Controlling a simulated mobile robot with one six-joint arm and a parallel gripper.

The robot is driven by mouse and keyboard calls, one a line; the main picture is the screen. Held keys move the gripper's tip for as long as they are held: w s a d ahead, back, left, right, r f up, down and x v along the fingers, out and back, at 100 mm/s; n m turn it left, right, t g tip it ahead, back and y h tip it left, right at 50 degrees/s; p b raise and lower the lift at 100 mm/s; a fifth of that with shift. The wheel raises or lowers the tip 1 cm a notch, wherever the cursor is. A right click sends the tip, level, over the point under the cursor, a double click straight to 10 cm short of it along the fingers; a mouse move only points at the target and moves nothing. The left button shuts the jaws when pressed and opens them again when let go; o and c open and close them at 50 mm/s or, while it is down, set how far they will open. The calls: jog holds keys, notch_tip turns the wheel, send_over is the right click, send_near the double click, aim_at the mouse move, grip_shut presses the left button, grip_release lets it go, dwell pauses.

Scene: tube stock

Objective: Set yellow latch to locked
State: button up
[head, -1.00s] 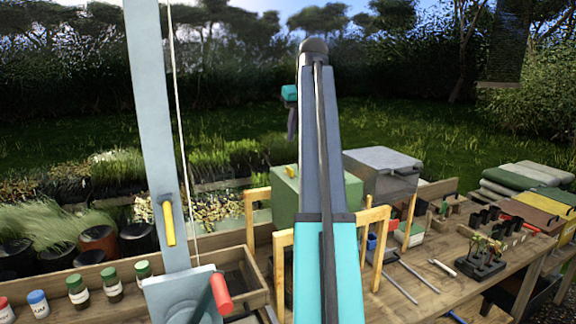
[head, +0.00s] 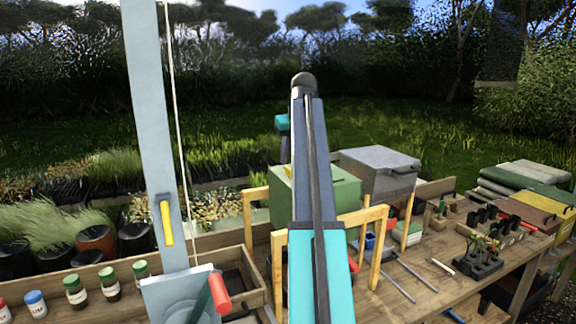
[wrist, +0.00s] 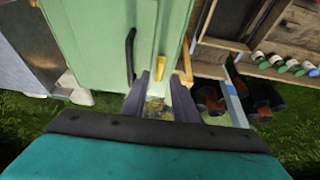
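The green cabinet (head: 340,190) stands on the bench behind my arm in the head view; its front also shows in the wrist view (wrist: 85,35). A small yellow latch (wrist: 160,58) is on the front in the wrist view, right of a dark upright handle (wrist: 130,55). Whether the latch is locked is too small to tell. My gripper (wrist: 162,78) is open and empty, its two fingers apart and pointing toward the cabinet near the latch. I see no contact. In the head view my arm largely hides the gripper.
A pale upright post (head: 150,110) carries a yellow handle (head: 166,222) and a red-gripped lever (head: 219,293). Wooden frames (head: 375,250) stand in front of the cabinet. A grey metal box (head: 378,172) is to its right. Jars (head: 108,283) line the left.

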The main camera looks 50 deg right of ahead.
aim_at(289, 168)
jog(key=shift+x, duration=2.05)
grip_shut()
jog(key=shift+a, duration=0.25)
jog(key=shift+d, duration=0.25)
